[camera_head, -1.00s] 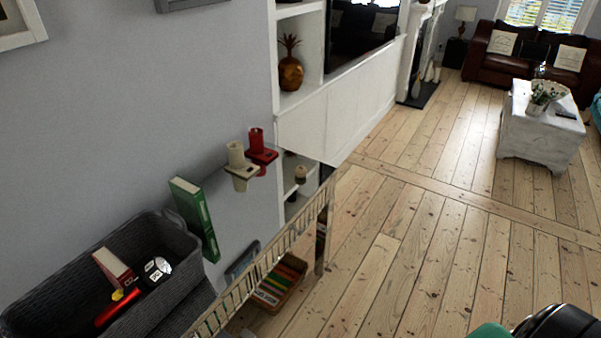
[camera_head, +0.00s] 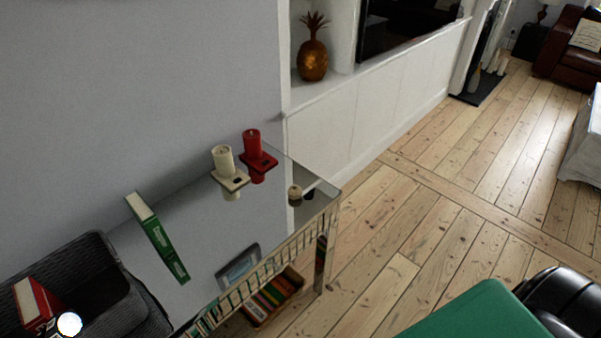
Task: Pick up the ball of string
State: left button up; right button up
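A small round tan and brown object (camera_head: 295,192), likely the ball of string, sits on the reflective tabletop (camera_head: 205,215) near its right end. Its lower part blends with its reflection, so its exact shape is hard to tell. It stands apart from the candles. No gripper fingers show in the head view, so I see neither gripper near it. A black rounded part (camera_head: 562,300) and a flat green surface (camera_head: 480,318) show at the bottom right corner; I cannot tell exactly what they are.
A cream candle (camera_head: 223,160) and a red candle (camera_head: 252,143) stand in holders on the table. A green book (camera_head: 160,240), a frame (camera_head: 238,267) and a dark basket (camera_head: 97,262) lie left. A crate of books (camera_head: 272,297) is below. The floorboards (camera_head: 440,230) on the right are open.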

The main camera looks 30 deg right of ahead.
aim_at(294, 192)
jog(key=i+l+u, duration=0.1)
jog(key=l, duration=0.5)
jog(key=i+l+u, duration=0.15)
jog(key=l, duration=0.4)
jog(key=i+l+u, duration=0.1)
jog(key=l, duration=0.5)
jog(key=i+l+u, duration=0.15)
jog(key=l, duration=0.5)
jog(key=k, duration=0.05)
